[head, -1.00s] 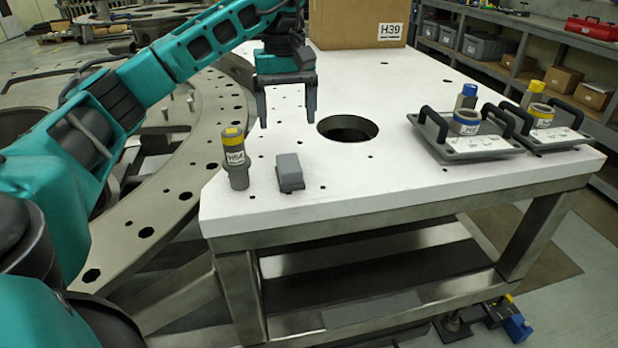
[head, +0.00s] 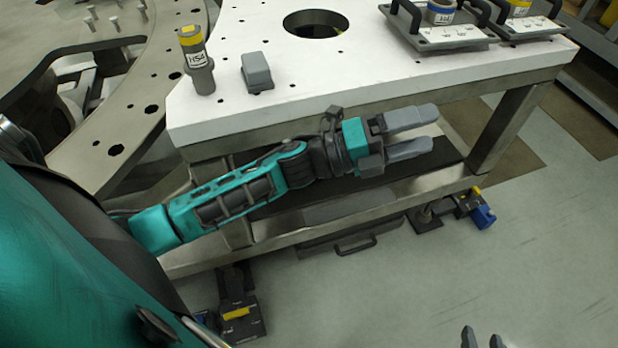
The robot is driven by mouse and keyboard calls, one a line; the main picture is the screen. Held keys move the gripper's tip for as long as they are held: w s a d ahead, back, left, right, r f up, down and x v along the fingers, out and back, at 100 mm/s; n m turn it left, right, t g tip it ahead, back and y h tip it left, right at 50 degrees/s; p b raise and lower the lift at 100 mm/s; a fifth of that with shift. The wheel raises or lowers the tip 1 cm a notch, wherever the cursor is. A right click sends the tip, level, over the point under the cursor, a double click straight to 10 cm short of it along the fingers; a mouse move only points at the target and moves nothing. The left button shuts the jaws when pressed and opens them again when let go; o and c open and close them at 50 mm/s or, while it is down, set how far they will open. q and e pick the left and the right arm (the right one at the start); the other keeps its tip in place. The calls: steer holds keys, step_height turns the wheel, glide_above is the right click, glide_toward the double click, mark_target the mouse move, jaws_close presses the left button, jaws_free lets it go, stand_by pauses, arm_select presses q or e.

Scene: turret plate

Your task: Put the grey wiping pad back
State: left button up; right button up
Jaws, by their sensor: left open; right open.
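The grey wiping pad (head: 257,72) looks like a small grey block. It lies on the white table top (head: 225,112) near the front left corner, just right of a grey cylinder with a yellow top (head: 196,62). My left gripper (head: 436,128) is open and empty, in front of the table's front side and to the right of the pad, with its fingers pointing right. My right gripper (head: 482,338) shows only its two fingertips at the bottom edge; they are apart with nothing between them. The rest of it is out of view.
A round hole (head: 315,24) opens in the table top behind the pad. Trays with black handles (head: 440,38) stand at the back right. A steel ring plate with holes (head: 100,125) is at the left. The floor (head: 540,240) at the right is mostly clear.

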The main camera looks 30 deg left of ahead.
arm_select(q)
steer(key=s+a+f+n+g+y, duration=0.1)
steer(key=s+a+f+n+y, duration=0.2)
steer(key=f+n, duration=0.5)
steer(key=s+a+f+n+y, duration=0.3)
steer(key=s+f+n+y, duration=0.3)
steer(key=f+n, duration=0.2)
steer(key=s+a+f+n+g+y, duration=0.1)
steer(key=s+a+f+n+y, duration=0.2)
steer(key=s+f+n+y, duration=0.2)
step_height(320, 180, down, 3)
steer(key=n, duration=0.7)
steer(key=shift+s+a+g, duration=0.3)
steer(key=shift+s, duration=0.05)
